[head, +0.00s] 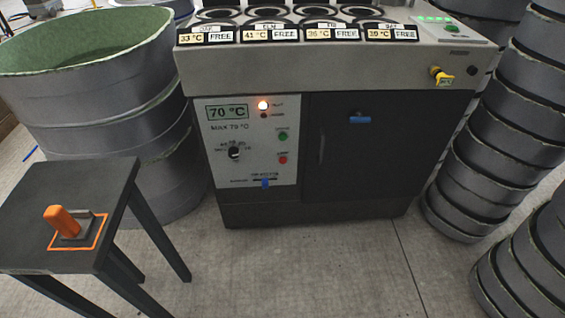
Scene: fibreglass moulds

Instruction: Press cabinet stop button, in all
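The cabinet (375,195) stands in the middle of the head view, with a light control panel on its left front. A small red button (282,160) sits on the panel's right side, below a green button (283,136). The labels beside both are too small to read surely. A black rotary knob (234,153) and a blue slider (265,183) are also on the panel. Neither gripper is in view.
A dark stool (125,175) at the left front carries an orange-handled tool (60,222) within an orange outline. A large grey tub (85,85) stands behind it. Stacked dark rings (490,165) rise at the right. The floor (310,260) before the cabinet is clear.

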